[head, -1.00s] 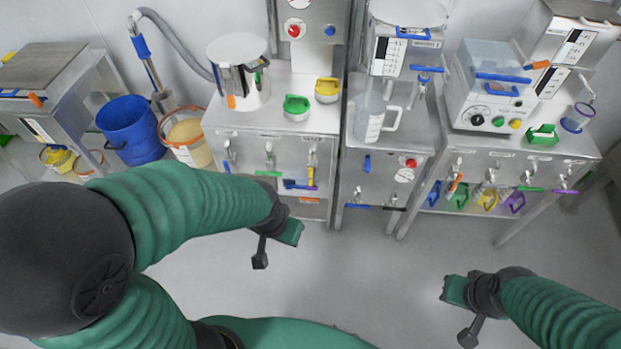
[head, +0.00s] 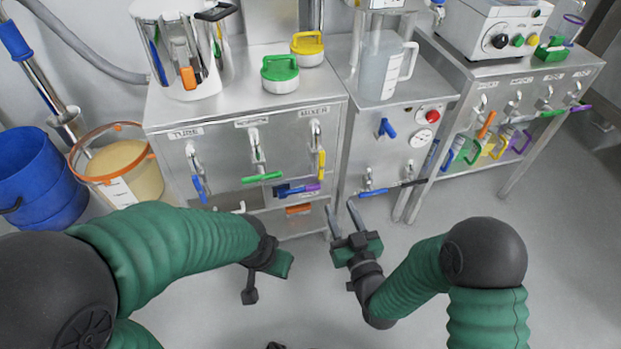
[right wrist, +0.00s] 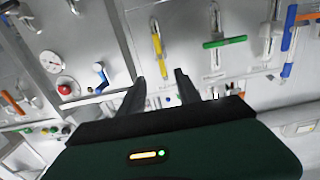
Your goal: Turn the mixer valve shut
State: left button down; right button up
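The mixer valve is the one under the MIXER label (head: 314,112) on the front of the steel cabinet. Its yellow handle (head: 321,164) hangs downward, in line with its upright pipe. The yellow handle also shows in the right wrist view (right wrist: 157,44), just beyond the fingertips. My right gripper (head: 340,207) is open and empty, below and slightly right of the handle, apart from it. Its two spread fingers show in the right wrist view (right wrist: 160,82). My left gripper (head: 280,264) is low in front of the cabinet; its fingers cannot be made out.
The floor in front is clear.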

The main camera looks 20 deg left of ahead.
aim_at(322, 166)
jog(key=b+x, duration=0.5)
jog(key=x, duration=1)
jog(key=shift+w+a+r, duration=0.1)
jog(key=shift+w+a, duration=0.05)
jog(key=shift+a, duration=0.1)
jog(key=shift+w+a+r, duration=0.1)
jog(key=shift+w+r, duration=0.05)
jog(key=shift+w, duration=0.35)
pick_arm(q)
jog(key=f, duration=0.3)
jog(key=d+f, duration=0.1)
jog(key=f, duration=0.1)
pick_arm(e)
jog(key=shift+a, duration=0.15)
pick_arm(q)
jog(key=shift+a, duration=0.1)
pick_arm(e)
jog(key=shift+c, duration=0.3)
pick_arm(q)
jog(key=shift+f, duration=0.1)
pick_arm(e)
grip_shut()
